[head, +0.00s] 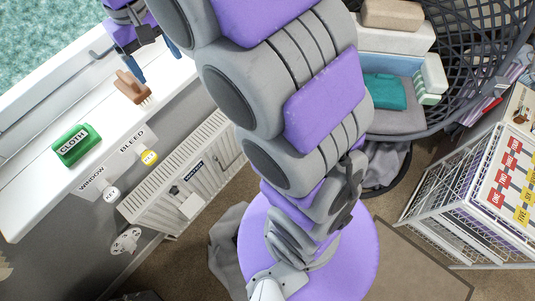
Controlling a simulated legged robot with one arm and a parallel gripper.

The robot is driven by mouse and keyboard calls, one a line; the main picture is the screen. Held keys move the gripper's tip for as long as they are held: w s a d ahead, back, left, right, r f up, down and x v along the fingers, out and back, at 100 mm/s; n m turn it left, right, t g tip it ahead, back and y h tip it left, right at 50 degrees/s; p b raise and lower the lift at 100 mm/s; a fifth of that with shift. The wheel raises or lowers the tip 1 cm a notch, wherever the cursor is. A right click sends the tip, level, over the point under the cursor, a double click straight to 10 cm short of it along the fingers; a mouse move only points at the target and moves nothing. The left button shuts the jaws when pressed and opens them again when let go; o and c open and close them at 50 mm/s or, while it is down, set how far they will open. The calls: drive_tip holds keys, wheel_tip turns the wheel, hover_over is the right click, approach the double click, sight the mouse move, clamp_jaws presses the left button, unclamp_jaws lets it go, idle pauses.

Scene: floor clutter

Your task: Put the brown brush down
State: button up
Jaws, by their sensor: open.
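The brown brush (130,88) lies on the white window sill (40,178), with its pale bristles toward the right. My gripper (138,68) is at the top left, just above and beside the brush, with blue fingers pointing down. It is open. One finger comes close to the brush's upper right side; I cannot tell whether it touches. Part of the gripper is cut off by the top edge.
A green block marked CLOTH (76,145) sits on the sill left of the brush. Below the sill are a radiator (180,175) and wall labels. A dark basket (470,60) holds folded cloths at right. A wire rack (440,200) stands lower right.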

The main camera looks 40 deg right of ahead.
drive_tip(key=s+d+f, duration=0.2)
drive_tip(key=s+f, duration=0.1)
drive_tip(key=s, duration=0.6)
drive_tip(key=s+d+f+m, duration=0.1)
drive_tip(key=s+d+f, duration=0.1)
drive_tip(key=s, duration=0.8)
drive_tip(key=s+d+f+m+g, duration=0.1)
drive_tip(key=s+d+f, duration=0.2)
drive_tip(key=s, duration=0.6)
drive_tip(key=shift+s+d+f, duration=0.25)
drive_tip(key=shift+d+f, duration=0.05)
drive_tip(key=shift+d, duration=0.3)
